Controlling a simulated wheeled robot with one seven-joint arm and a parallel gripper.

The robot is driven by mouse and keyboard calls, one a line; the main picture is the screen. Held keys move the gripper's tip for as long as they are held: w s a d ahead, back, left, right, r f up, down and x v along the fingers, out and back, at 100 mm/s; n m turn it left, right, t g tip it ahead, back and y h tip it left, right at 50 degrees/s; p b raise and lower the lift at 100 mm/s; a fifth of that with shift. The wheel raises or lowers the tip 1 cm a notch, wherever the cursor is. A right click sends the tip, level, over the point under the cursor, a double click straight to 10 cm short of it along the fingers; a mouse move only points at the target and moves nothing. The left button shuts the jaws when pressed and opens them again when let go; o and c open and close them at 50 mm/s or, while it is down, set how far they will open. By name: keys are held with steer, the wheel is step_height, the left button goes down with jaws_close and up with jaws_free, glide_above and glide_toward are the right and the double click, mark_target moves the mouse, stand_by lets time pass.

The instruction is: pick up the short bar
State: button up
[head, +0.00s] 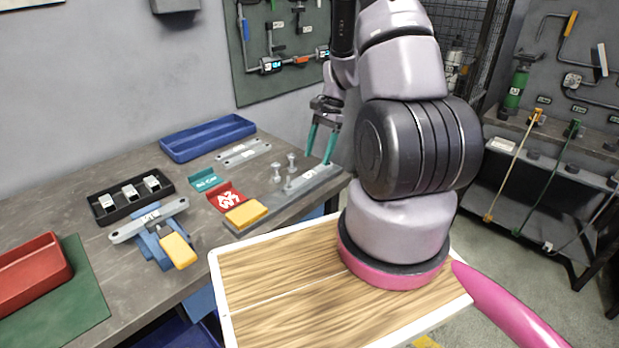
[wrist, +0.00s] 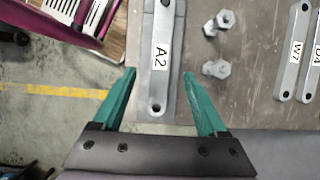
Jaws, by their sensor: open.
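My gripper (head: 318,159) is open above the bench's right end. In the wrist view, its teal fingers (wrist: 159,73) stand apart on either side of a light grey bar labelled A2 (wrist: 157,85), with nothing held. This bar lies on a wider, darker grey strip near the bench edge; it also shows in the head view (head: 312,178). Two other bars, labelled W7 (wrist: 290,60) and D4 (wrist: 316,75), lie side by side on the bench, seen in the head view (head: 243,152) by the blue tray. I cannot tell for certain which bar is the short one.
Two upright bolts (wrist: 217,68) stand close to the A2 bar. A pegboard (head: 290,85) hangs behind.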

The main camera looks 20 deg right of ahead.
mark_target(311, 174)
steer(key=x, duration=0.5)
steer(key=shift+a, duration=0.25)
jaws_close()
